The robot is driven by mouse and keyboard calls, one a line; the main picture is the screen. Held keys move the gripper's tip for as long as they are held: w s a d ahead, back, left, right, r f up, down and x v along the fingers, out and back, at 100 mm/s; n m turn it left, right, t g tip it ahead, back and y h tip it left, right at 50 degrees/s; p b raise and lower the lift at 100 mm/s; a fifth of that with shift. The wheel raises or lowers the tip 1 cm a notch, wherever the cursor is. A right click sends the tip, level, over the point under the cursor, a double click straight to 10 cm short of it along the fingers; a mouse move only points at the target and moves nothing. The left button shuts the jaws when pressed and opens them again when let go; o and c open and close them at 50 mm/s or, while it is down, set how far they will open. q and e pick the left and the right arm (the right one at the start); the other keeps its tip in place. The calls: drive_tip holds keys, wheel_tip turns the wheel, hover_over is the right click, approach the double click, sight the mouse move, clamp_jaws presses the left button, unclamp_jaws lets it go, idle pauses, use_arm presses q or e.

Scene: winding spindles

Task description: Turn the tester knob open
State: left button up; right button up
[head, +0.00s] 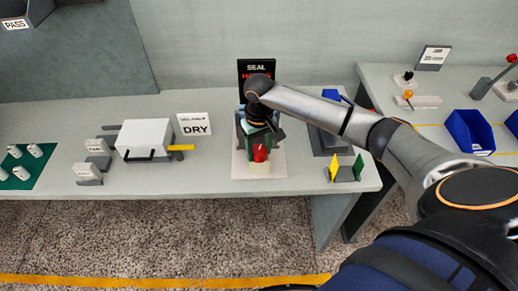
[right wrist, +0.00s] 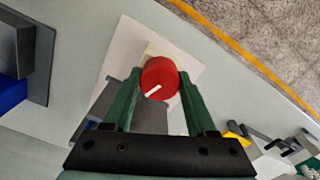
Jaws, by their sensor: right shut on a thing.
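The red tester knob (head: 260,154) is at the front of the tester, on a pale base plate (head: 272,170) near the middle of the bench. In the right wrist view the knob (right wrist: 159,78) is a round red disc with a white line running toward the lower left. My right gripper (head: 258,145) reaches down from above. Its green fingers (right wrist: 157,92) are on both sides of the knob and shut on it. The arm and gripper hide much of the tester body. My left gripper is not in view.
A black sign reading "SEAL" (head: 257,68) stands behind the tester, its lower line partly covered. To the left are a DRY sign (head: 195,130) and a white box (head: 145,138). Yellow and green plates (head: 334,166) stand to the right. A second bench holds blue bins (head: 470,133).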

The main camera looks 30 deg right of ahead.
drive_tip(key=n, duration=0.4)
drive_tip(key=shift+n, duration=0.3)
drive_tip(key=n, duration=2.5)
drive_tip(key=shift+r, duration=0.1)
drive_tip(key=n, duration=0.5)
drive_tip(key=shift+n, duration=2.6)
